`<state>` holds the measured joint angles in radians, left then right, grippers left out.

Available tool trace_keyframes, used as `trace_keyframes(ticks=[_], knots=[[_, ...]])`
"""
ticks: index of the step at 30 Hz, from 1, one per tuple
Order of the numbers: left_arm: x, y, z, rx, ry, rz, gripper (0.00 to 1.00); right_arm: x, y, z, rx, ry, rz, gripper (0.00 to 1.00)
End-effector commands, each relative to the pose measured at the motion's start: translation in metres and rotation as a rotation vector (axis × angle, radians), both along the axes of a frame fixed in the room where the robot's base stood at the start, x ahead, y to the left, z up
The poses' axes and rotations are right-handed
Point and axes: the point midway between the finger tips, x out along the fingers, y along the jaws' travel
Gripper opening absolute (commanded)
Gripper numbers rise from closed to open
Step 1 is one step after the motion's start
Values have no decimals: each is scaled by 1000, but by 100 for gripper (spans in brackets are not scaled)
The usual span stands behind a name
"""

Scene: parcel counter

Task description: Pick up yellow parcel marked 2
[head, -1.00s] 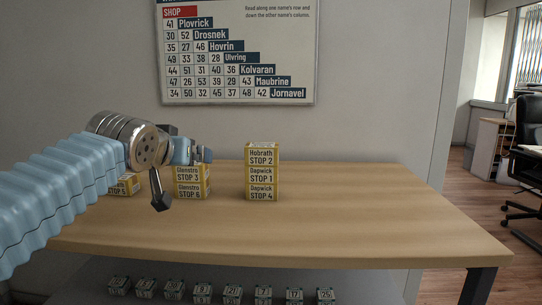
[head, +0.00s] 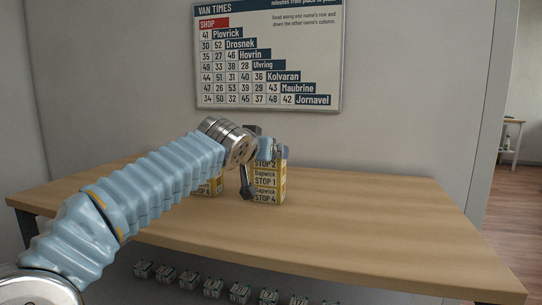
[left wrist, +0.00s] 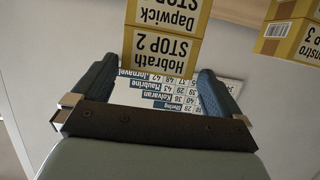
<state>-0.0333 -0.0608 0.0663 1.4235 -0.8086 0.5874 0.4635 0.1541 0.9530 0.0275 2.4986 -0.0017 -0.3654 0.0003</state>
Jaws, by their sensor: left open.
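The yellow parcel marked STOP 2 (head: 265,164) is on top of a stack of yellow parcels, partly hidden by my left gripper (head: 262,170). Below it are Dapwick STOP 1 (head: 266,180) and Dapwick STOP 4 (head: 267,197). In the left wrist view, the picture is upside down and the Hobrath STOP 2 parcel (left wrist: 160,50) lies ahead between the fingertips of my left gripper (left wrist: 157,68). The fingers are open, one to each side of it. I cannot tell whether they touch it. My right gripper is not in view.
Another yellow stack (head: 208,188) stands to the left, mostly behind my left arm; its STOP 3 parcel (left wrist: 308,46) shows in the wrist view. The wooden counter (head: 370,220) is clear to the right. Several small boxes (head: 212,287) sit below it. A Van Times chart (head: 268,55) hangs behind.

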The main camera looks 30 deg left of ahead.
Motion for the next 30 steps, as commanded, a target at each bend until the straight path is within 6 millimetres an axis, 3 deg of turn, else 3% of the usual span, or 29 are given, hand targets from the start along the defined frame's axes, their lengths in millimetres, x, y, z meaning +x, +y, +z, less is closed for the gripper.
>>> trace_keyframes(ticks=[15,23,30], knots=[[58,11,-19,-1,2,1,100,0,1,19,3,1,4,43],[61,11,-21,-1,0,0,100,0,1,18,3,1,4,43],[61,11,-21,-1,0,0,63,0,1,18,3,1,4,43]])
